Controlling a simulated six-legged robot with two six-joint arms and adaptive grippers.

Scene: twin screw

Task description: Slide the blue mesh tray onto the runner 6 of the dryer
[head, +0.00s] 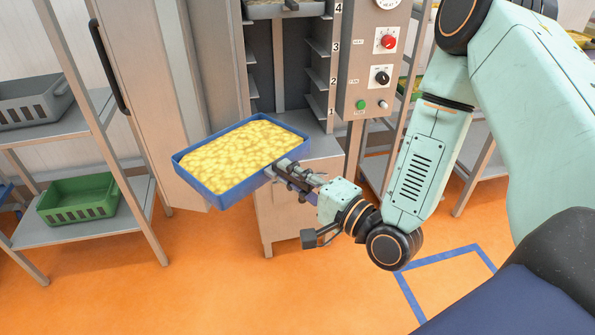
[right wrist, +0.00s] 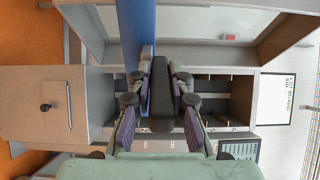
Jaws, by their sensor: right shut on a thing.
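The blue tray (head: 243,180), filled with pale yellow slices, is held out in front of the dryer (head: 352,85), below its open chamber. It is roughly level; slices hide its mesh floor. My right gripper (head: 283,172) is shut on the tray at its near right side. In the right wrist view the blue tray (right wrist: 135,30) shows edge-on beyond the right fingers (right wrist: 160,95), which close around a dark grip piece. Runner labels 1 to 4 show beside the chamber; runner 6 is not in view. My left gripper is not in view.
A grey tray (head: 285,10) sits in the dryer near label 4. The dryer door (head: 150,90) stands open at left. A shelf rack at left holds a grey crate (head: 45,97) and a green crate (head: 78,197). Orange floor (head: 190,270) in front is clear.

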